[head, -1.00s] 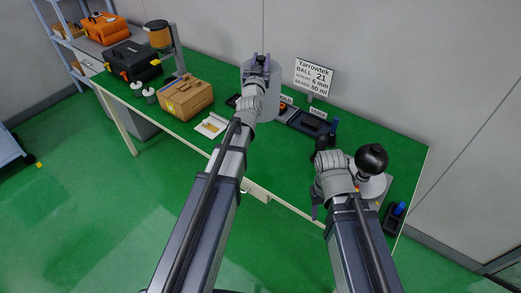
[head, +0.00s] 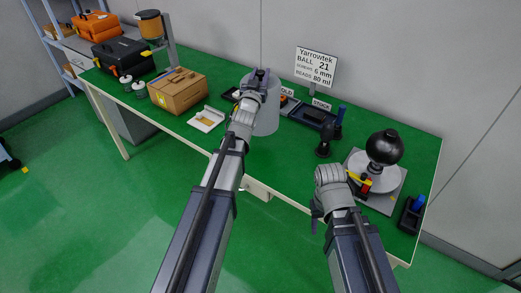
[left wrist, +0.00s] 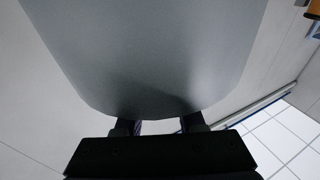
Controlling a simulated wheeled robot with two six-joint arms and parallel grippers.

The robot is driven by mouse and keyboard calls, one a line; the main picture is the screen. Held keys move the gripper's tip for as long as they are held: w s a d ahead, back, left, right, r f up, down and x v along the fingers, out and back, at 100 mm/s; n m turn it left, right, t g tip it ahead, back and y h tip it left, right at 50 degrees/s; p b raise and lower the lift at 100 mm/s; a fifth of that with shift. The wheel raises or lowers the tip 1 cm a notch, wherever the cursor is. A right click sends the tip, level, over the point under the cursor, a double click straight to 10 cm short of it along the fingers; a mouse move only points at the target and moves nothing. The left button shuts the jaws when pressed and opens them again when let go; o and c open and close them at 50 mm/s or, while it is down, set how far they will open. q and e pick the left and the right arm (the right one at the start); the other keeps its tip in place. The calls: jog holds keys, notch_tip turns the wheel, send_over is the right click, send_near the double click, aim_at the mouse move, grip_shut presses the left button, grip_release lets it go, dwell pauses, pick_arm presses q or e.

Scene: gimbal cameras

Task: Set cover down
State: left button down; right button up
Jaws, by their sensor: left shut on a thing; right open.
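The cover (head: 269,115) is a plain grey cylinder-like shell at the back middle of the green table. My left gripper (head: 259,77) is shut on it near its top. My arm hides part of its near side. In the left wrist view the cover (left wrist: 150,50) fills the upper middle, just beyond the fingers (left wrist: 158,126). Whether its lower edge touches the table is hard to tell. My right gripper (head: 316,218) is open and empty near the front edge, left of a black ball (head: 384,147) on a round pale stand (head: 378,180).
A dark tray (head: 308,118) and a small black stand (head: 325,139) are right of the cover. A sign (head: 316,67) stands behind. A cardboard box (head: 178,91) and a pale open tray (head: 206,119) are left. Green table surface is clear in front of the cover.

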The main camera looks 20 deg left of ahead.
pick_arm(q)
jog(key=shift+f, duration=0.1)
notch_tip(320, 180, down, 10)
jog(key=b, duration=0.9)
jog(key=shift+b, duration=0.4)
jog(key=shift+f, duration=0.1)
jog(key=c, duration=0.5)
grip_release()
jog(key=s, duration=0.4)
jog(key=s+f+b, duration=0.1)
jog(key=s, duration=0.7)
jog(key=shift+d+f+b, duration=0.2)
jog(key=shift+d+b, duration=0.1)
jog(key=shift+b, duration=0.1)
jog(key=shift+w, duration=0.1)
